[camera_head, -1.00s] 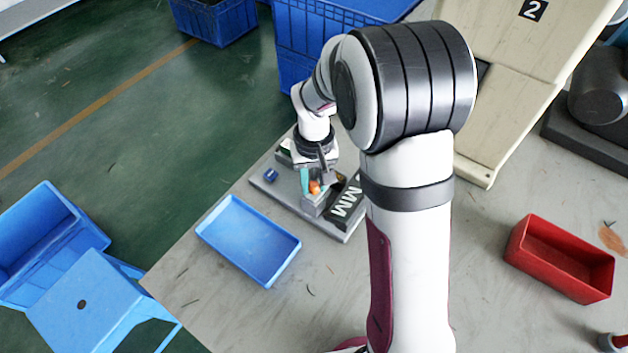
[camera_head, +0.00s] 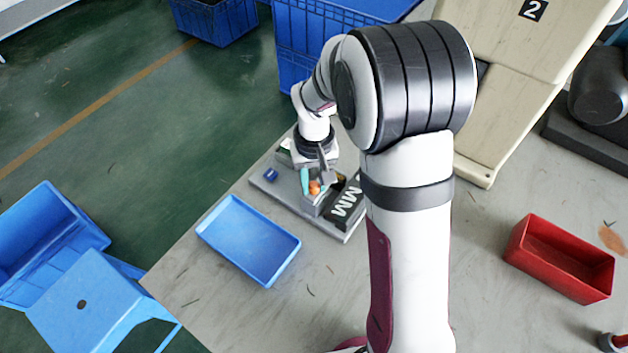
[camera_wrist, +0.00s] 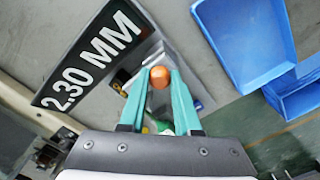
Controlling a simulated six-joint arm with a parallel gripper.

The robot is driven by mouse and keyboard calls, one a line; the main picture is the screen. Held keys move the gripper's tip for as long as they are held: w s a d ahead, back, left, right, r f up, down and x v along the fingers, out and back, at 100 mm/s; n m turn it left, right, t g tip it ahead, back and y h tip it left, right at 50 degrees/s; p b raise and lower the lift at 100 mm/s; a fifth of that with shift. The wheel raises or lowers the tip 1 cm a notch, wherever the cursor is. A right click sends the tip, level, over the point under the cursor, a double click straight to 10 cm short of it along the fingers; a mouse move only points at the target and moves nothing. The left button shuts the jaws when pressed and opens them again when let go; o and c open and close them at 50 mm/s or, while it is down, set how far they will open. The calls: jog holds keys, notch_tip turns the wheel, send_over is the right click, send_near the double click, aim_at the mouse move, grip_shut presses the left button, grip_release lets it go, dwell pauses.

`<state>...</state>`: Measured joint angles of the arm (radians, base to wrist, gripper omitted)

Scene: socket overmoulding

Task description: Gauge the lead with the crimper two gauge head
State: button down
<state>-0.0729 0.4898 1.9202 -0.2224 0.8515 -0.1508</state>
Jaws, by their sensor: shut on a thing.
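My gripper (camera_wrist: 160,84) has teal fingers that are shut on an orange rounded piece (camera_wrist: 160,74), which I take to be part of the lead. In the head view my gripper (camera_head: 311,184) is low over a grey gauge station (camera_head: 334,229), with the orange piece (camera_head: 314,188) between its fingers. A black sign reading 2.30 MM (camera_wrist: 92,52) lies beside the fingers in the wrist view. A grey block (camera_head: 315,204) stands just below the orange piece. I cannot tell whether the piece touches it or sits in a gauge opening. The rest of the lead is hidden.
A blue tray (camera_head: 248,241) lies left of the station, near the table edge. A red bin (camera_head: 560,259) stands at the right. A beige machine marked 2 (camera_head: 500,100) is at the back. A small blue part (camera_head: 271,174) sits on the station's left corner.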

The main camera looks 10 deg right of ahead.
jog(key=shift+w+d, duration=1.7)
jog(key=c, duration=0.6)
grip_release()
jog(key=shift+r, duration=0.1)
notch_tip(320, 180, up, 16)
jog(key=shift+f, duration=0.2)
